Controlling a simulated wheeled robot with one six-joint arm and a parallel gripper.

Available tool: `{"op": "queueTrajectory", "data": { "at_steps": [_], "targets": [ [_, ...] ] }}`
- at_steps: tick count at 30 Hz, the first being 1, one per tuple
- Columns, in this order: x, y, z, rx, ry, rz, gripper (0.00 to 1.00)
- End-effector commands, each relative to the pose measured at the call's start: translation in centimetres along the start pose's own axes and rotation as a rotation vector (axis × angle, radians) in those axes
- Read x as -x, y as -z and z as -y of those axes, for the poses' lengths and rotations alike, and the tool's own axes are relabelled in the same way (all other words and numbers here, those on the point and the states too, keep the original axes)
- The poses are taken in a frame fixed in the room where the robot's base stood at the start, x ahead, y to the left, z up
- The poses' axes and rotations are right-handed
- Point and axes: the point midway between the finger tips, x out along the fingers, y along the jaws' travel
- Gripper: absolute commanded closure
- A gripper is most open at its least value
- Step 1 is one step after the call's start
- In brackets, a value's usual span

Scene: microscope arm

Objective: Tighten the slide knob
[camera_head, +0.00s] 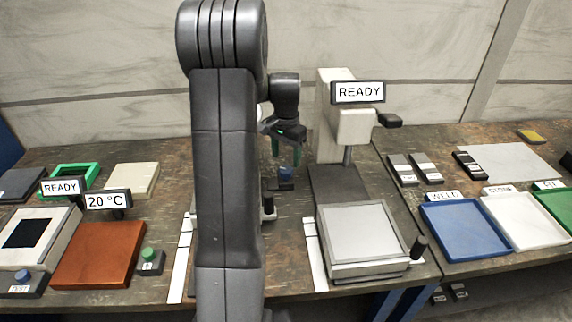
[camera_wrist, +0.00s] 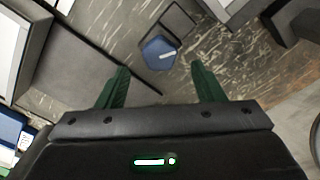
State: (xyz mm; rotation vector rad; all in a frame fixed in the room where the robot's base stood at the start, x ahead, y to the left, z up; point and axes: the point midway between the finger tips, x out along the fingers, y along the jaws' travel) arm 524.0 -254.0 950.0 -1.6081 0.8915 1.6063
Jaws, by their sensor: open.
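A blue knob (camera_wrist: 160,53) with a short white mark on top shows between and just beyond my fingertips in the wrist view. In the head view the blue knob (camera_head: 286,173) stands on a small dark base on the bench, left of the READY microscope-like device (camera_head: 356,125). No label names it as the slide knob. My gripper (camera_wrist: 160,78) has two green fingers, spread apart with nothing between them. In the head view my gripper (camera_head: 285,148) hangs above the blue knob, fingers down and apart from it. My arm hides part of the bench beside it.
A pale flat stage (camera_head: 358,232) with a black upright knob (camera_head: 419,246) lies in front of the device. A dark lever (camera_head: 388,120) sticks out at its right. Blue (camera_head: 460,252) and white (camera_head: 510,243) trays stand to the right. An orange plate (camera_head: 98,255) lies left.

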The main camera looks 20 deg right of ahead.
Motion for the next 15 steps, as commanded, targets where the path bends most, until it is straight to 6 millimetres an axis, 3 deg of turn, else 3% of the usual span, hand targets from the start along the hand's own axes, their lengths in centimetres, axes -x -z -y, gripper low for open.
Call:
{"op": "queueTrajectory", "data": {
  "at_steps": [3, 9, 15],
  "targets": [
    [3.0, 0.1, 0.1, 0.0, 0.003, -0.004, 0.38],
    [6.9, 0.1, 0.0, 0.0, 0.003, -0.004, 0.38],
    [8.7, 0.0, 0.0, 0.0, 0.0, -0.001, 0.38]
  ]
}}
